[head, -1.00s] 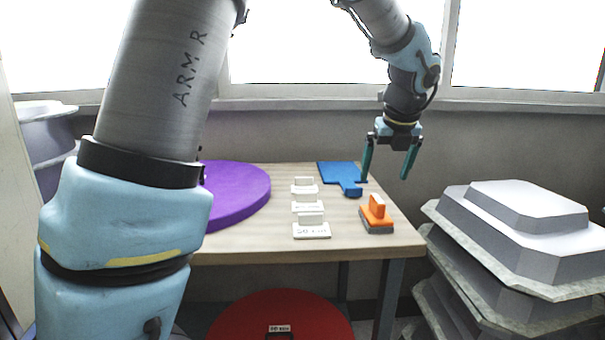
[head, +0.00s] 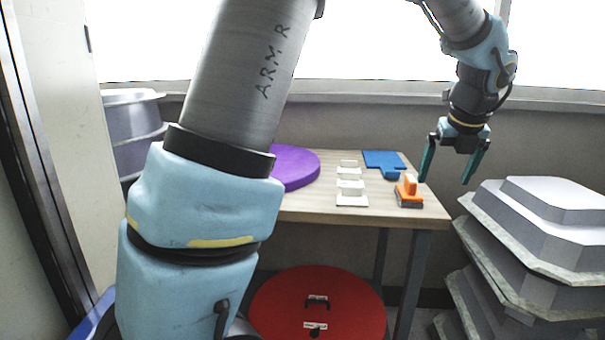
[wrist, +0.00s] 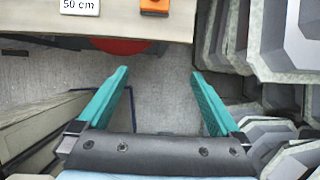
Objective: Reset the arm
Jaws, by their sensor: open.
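My gripper (head: 446,182) is open and empty. In the head view it hangs in the air at the right, fingers pointing down, beside the right end of the table and left of the stacked grey moulds. In the wrist view my gripper (wrist: 162,88) shows both teal fingers spread wide over bare floor, with nothing between them. My arm reaches up and across the top of the head view.
The wooden table (head: 310,208) bears a purple disc (head: 296,167), white labelled blocks (head: 350,190), a blue piece (head: 384,160) and an orange-handled tool (head: 409,192). A red round lid (head: 340,285) is below. Grey moulds (head: 555,235) stack at right.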

